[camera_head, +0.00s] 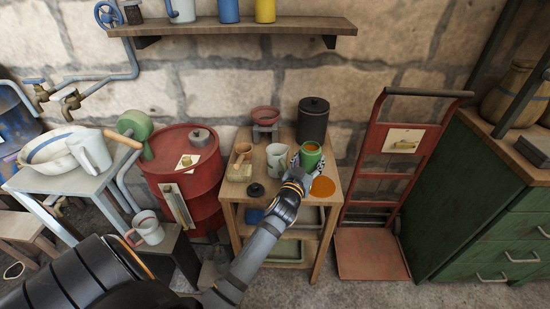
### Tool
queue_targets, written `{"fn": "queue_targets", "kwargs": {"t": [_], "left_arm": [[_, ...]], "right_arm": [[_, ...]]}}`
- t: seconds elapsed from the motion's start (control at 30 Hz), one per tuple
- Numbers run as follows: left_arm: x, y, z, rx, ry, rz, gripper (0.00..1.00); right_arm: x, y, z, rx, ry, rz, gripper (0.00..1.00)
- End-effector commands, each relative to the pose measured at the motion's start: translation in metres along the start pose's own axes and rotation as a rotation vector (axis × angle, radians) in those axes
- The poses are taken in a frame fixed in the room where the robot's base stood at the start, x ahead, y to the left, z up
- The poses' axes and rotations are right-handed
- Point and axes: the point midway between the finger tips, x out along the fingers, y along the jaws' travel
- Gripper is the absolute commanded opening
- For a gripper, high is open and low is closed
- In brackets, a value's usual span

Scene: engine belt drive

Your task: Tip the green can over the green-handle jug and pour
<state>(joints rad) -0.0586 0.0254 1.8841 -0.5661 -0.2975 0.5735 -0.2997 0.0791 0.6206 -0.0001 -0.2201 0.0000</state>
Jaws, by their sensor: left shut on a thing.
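I cannot tell whether the can touches the tabletop. A pale grey-green jug (276,158) stands just left of the can. Its handle colour is too small to make out, so I cannot be sure it is the green-handle jug. My right gripper is out of view.
A black canister (313,118) stands behind the can, and a red bowl on a stand (265,117) at the back. An orange round patch (323,187) lies at the table's front right. A red drum (186,178) is left, a red hand truck (398,150) right.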

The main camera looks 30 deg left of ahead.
Motion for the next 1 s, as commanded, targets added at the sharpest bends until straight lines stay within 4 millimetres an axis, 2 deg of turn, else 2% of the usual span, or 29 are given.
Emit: {"fn": "queue_targets", "kwargs": {"t": [0.47, 0.8, 1.0], "left_arm": [[0.000, -0.001, -0.002, -0.027, 0.000, 0.001, 0.00], [0.001, -0.009, -0.007, -0.174, -0.011, 0.000, 0.00], [0.001, -0.014, -0.021, -0.270, -0.020, 0.000, 0.00]], "right_arm": [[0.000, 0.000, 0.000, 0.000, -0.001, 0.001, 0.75], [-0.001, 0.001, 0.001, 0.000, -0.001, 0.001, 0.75], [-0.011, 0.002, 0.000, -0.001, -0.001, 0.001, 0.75]]}}
